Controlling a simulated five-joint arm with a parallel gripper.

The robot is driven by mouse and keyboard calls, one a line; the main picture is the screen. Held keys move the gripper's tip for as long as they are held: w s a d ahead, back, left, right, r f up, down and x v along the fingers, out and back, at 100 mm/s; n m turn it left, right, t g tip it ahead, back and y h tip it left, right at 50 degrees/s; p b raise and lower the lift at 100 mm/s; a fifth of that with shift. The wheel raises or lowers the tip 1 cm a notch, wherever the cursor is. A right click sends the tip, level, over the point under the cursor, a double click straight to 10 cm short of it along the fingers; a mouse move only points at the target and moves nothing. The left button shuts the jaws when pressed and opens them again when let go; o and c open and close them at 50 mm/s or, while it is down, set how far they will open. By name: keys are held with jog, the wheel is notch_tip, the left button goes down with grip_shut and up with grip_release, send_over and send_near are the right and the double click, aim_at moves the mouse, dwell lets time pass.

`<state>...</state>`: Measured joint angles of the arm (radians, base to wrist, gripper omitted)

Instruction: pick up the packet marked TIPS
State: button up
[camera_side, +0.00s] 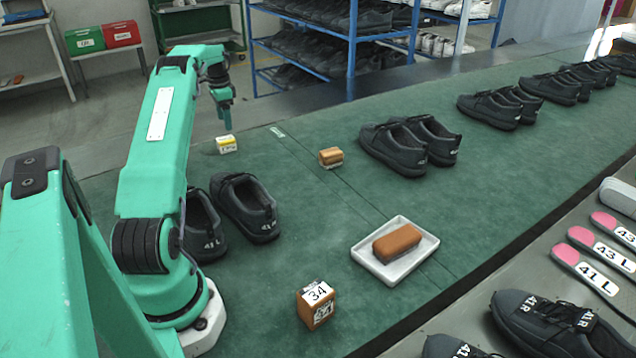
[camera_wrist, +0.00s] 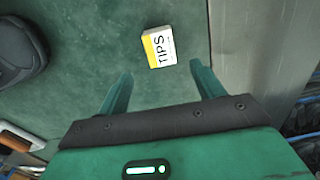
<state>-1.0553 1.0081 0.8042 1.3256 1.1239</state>
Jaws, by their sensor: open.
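The packet marked TIPS (camera_wrist: 159,47) is a small white box with a yellow edge, lying on the green belt. In the wrist view it is ahead of my open jaws, roughly in line with the gap between them and apart from both fingers. In the side view the packet (camera_side: 226,145) is at the left edge of the belt, with a yellow top and a white label. My gripper (camera_wrist: 161,85) is open and empty. In the side view my gripper (camera_side: 228,128) hangs above the packet.
Dark shoes (camera_side: 245,206) stand by my arm, and another pair (camera_side: 408,145) stands farther right. A small brown block (camera_side: 331,158), a white tray (camera_side: 370,262) with a brown block, and a box marked 34 (camera_side: 316,306) are on the belt. The belt's edge is close to the packet.

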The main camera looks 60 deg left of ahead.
aim_at(226, 139)
jog(key=shift+s+a+f, duration=0.2)
jog(key=shift+s+f, duration=0.05)
jog(key=shift+f, duration=1.3)
jog(key=shift+f, duration=0.1)
jog(key=shift+d+f, duration=0.1)
jog(key=shift+f, duration=2.45)
jog(key=c, duration=1.1)
jog(key=shift+r, duration=0.25)
